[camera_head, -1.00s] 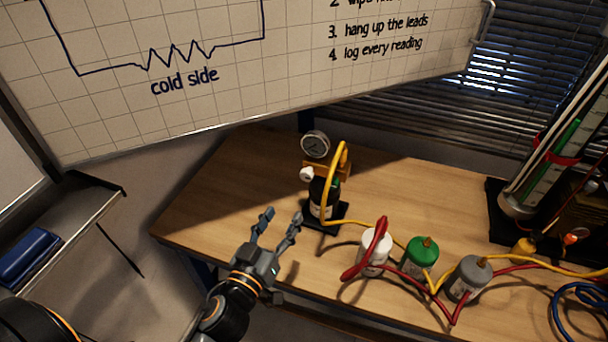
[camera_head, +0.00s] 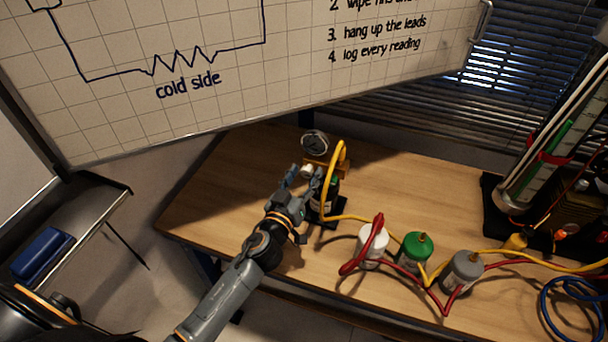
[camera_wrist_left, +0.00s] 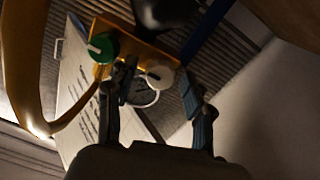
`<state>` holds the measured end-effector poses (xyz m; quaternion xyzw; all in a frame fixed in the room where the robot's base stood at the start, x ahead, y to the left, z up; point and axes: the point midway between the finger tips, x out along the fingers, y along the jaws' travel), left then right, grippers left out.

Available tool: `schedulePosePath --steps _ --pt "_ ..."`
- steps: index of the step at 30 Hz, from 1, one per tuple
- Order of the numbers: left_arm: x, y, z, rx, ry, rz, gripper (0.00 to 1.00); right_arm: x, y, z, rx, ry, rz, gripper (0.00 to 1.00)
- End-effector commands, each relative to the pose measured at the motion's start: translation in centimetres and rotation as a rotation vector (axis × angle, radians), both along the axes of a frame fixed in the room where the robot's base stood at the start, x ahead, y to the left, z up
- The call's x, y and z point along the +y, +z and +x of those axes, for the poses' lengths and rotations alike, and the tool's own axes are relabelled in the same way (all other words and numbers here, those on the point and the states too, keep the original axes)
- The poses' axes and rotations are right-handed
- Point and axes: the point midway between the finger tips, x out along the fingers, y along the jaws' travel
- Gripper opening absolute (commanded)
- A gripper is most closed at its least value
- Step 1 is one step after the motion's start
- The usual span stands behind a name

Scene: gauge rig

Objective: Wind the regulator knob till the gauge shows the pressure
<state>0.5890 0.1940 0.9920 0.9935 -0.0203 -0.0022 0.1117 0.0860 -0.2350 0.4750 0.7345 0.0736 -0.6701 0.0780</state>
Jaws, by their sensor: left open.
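The round gauge (camera_head: 314,143) with a pale face stands on top of the brass block (camera_head: 316,162) at the back of the bench; its reading is too small to tell. A white knob (camera_head: 307,170) sticks out of the block's left side. It also shows in the left wrist view (camera_wrist_left: 160,77), beside a green knob (camera_wrist_left: 102,47) on the same block. My left gripper (camera_head: 304,177) is open, its fingers on either side of the white knob. In the wrist view, a gap shows between the knob and the right finger; contact at the left finger is unclear. My right gripper is out of view.
A yellow hose (camera_head: 329,190) loops down beside the block. White (camera_head: 373,245), green (camera_head: 413,250) and grey (camera_head: 466,270) canisters with red and yellow hoses stand to the right. A whiteboard (camera_head: 250,90) hangs above. The bench's left part is clear.

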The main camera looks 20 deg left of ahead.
Motion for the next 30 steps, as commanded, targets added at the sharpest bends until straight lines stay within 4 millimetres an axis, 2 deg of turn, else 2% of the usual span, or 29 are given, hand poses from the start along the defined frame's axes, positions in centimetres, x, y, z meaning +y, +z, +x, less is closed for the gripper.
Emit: schedulePosePath --steps 3,11,22,30 --pt "-0.02 -0.03 -0.03 0.0 0.0 0.0 0.52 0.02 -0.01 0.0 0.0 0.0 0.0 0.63" --pt "-0.01 -0.03 -0.05 0.0 0.0 0.0 0.0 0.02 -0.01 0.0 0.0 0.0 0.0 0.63" --pt "-0.02 -0.06 -0.06 -0.002 0.0 0.048 0.0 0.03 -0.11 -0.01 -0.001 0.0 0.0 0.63" --pt "-0.06 -0.09 -0.07 -0.009 0.0 0.224 0.0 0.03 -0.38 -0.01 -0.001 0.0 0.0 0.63"
